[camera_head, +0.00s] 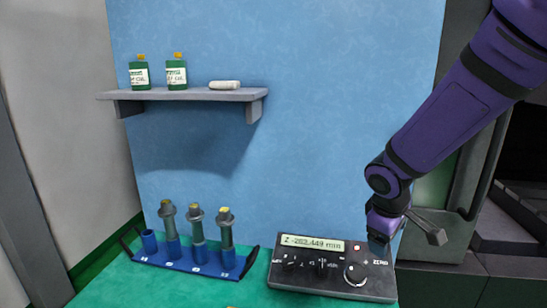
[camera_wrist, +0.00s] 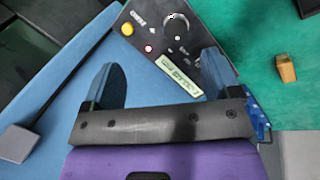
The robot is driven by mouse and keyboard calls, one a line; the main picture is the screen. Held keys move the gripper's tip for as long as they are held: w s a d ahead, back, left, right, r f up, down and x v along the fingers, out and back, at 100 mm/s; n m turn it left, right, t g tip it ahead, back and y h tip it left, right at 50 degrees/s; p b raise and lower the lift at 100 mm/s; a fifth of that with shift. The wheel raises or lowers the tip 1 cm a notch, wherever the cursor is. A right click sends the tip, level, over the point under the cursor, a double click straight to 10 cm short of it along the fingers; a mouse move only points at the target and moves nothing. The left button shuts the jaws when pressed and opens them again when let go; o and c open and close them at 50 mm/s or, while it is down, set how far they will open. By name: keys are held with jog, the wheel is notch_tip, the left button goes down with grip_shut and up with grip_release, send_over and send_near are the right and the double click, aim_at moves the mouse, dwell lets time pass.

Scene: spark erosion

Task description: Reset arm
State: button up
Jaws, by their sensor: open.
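My purple arm reaches in from the upper right in the head view. My gripper (camera_head: 380,246) hangs at the right end of a dark control box (camera_head: 325,282). In the wrist view my gripper (camera_wrist: 162,75) has its two blue-grey fingers spread wide with nothing held between them. The control box (camera_wrist: 195,42) lies beyond the fingers there, with its knob, display and a yellow button showing. Whether a fingertip touches the box cannot be told.
A blue rack (camera_head: 196,266) with grey holders stands left of the box on the green surface (camera_head: 150,295). A wall shelf (camera_head: 190,95) carries two green bottles (camera_head: 158,74) and a white item (camera_head: 225,85). A small brownish block (camera_wrist: 286,68) lies on the green surface.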

jog(key=s+d+r+m+t+y, duration=0.1)
jog(key=s+r+m, duration=0.3)
jog(key=s+r, duration=0.4)
jog(key=s+d+r+m+t+y, duration=0.1)
jog(key=s+d+r+m, duration=0.3)
jog(key=s+r, duration=0.5)
jog(key=s, duration=0.3)
jog(key=shift+s+y, duration=0.2)
jog(key=shift+y, duration=0.1)
jog(key=shift+d+r, duration=0.1)
dwell(1.0)
